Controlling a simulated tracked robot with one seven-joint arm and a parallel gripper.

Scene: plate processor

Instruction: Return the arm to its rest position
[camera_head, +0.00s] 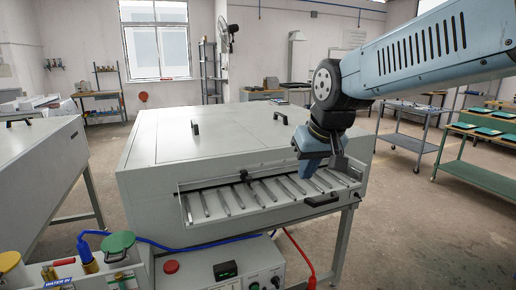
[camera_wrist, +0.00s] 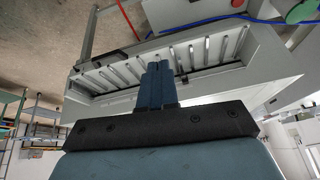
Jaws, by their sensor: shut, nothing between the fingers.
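My gripper (camera_head: 310,168) hangs from my blue arm in front of the plate processor (camera_head: 180,140), a large pale grey machine. It is over the right part of the processor's roller slot (camera_head: 225,203) in the head view. The two blue fingers (camera_wrist: 155,83) are together and empty in the wrist view, with the roller slot (camera_wrist: 185,60) behind them. I cannot tell how far the fingertips are from the rollers.
A black handle (camera_head: 321,200) is at the slot's right front. A control box (camera_head: 230,268) with a red button stands below, with blue and red hoses. Another grey machine (camera_head: 35,160) stands left. A trolley (camera_head: 405,143) and a green table (camera_head: 480,178) stand right, with open floor between.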

